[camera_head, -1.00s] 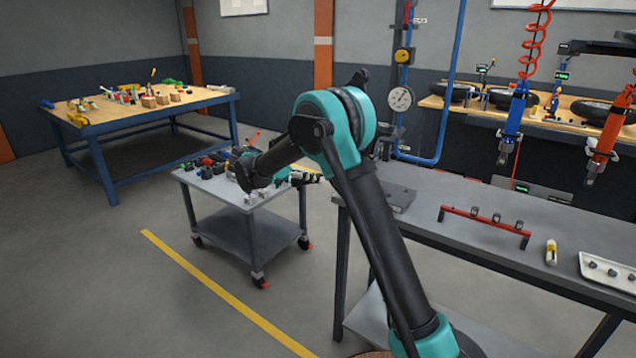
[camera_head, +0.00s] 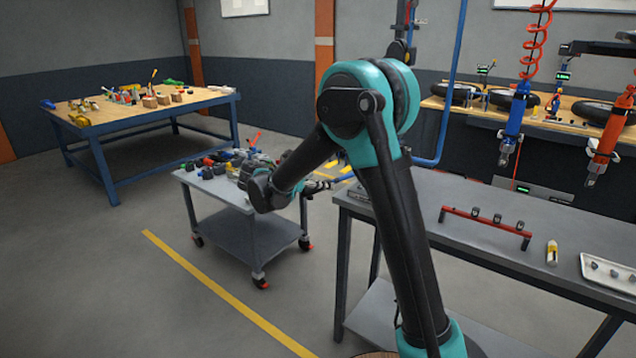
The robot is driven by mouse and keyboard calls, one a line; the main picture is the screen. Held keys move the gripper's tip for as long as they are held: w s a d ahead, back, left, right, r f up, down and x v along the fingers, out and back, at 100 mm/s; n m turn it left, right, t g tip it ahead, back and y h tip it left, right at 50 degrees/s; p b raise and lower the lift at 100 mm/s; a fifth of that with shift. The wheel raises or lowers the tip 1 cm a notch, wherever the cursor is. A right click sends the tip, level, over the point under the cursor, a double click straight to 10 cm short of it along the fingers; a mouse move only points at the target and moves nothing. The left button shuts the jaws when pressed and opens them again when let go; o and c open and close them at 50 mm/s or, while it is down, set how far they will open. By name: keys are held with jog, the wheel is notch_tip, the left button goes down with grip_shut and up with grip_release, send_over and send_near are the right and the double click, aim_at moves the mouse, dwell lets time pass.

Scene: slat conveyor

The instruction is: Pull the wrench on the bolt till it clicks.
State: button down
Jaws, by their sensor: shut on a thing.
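My gripper (camera_head: 318,186) is small in the head view, just off the left end of the grey workbench (camera_head: 455,226), and points right toward it. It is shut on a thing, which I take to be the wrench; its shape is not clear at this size. A thin bluish strip shows just right of the fingers, and I cannot tell whether it is the wrench's handle. The bolt is not visible; my forearm and upper arm cover that end of the bench.
A grey wheeled cart (camera_head: 225,187) with several tools stands behind my wrist. On the workbench lie a red bar with posts (camera_head: 485,224), a small yellow-and-white bottle (camera_head: 552,253) and a white tray (camera_head: 607,275). Blue (camera_head: 513,130) and red (camera_head: 603,140) hanging tools are at right.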

jog(key=s+d+f+n+t+y, duration=0.1)
jog(key=s+d+n+t+y, duration=0.3)
jog(key=s+d+n+y, duration=0.1)
jog(key=shift+s+d+f+n+t, duration=0.25)
jog(key=shift+d+n+t, duration=0.2)
jog(key=shift+d, duration=0.75)
jog(key=shift+s+f, duration=0.15)
jog(key=shift+f, duration=0.3)
dwell(0.9)
jog(key=shift+a, duration=0.1)
jog(key=shift+a+g, duration=0.15)
jog(key=shift+g, duration=0.1)
